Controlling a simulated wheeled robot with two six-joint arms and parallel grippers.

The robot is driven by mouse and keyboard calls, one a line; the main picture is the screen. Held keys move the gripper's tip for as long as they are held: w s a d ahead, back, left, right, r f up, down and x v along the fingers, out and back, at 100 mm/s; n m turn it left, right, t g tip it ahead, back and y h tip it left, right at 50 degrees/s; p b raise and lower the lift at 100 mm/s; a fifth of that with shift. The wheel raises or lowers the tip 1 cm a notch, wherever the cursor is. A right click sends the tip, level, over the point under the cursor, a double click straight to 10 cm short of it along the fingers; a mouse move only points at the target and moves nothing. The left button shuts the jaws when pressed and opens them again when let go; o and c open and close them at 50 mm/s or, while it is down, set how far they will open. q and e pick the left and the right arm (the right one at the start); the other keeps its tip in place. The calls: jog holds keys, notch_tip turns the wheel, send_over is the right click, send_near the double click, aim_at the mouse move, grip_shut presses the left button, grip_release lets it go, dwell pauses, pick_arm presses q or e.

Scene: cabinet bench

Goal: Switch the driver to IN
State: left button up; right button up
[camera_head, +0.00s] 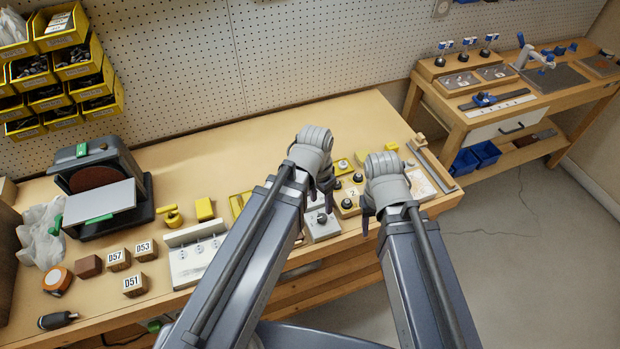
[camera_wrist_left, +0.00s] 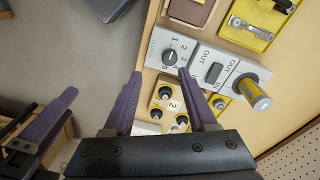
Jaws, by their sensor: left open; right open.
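In the left wrist view a grey panel has a round dial (camera_wrist_left: 169,55) numbered from 1 to 5. Beside it is a dark switch (camera_wrist_left: 214,72) on a plate marked OUT and IN. I cannot tell which of these is the driver. My left gripper (camera_head: 325,203) is open over the bench; its purple fingers (camera_wrist_left: 161,76) are empty, with the tips near the dial's panel. My right gripper (camera_head: 367,220) is open near the bench's front edge.
A white panel (camera_head: 195,256), a sander (camera_head: 103,180) and numbered wooden blocks (camera_head: 135,286) lie left. A second bench (camera_head: 515,105) is at the right. The bench's back middle is clear.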

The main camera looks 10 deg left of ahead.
pick_arm(q)
jog(key=w+a+f+m+t+h+b, duration=0.25)
jog(key=w+a+m, duration=0.25)
jog(key=w+a, duration=0.35)
jog(key=b+x, duration=0.7)
jog(key=shift+s+d+f, duration=0.1)
jog(key=shift+s+f, duration=0.05)
jog(key=shift+f, duration=0.05)
jog(key=shift+r, duration=0.1)
jog(key=shift+c, duration=0.4)
grip_shut()
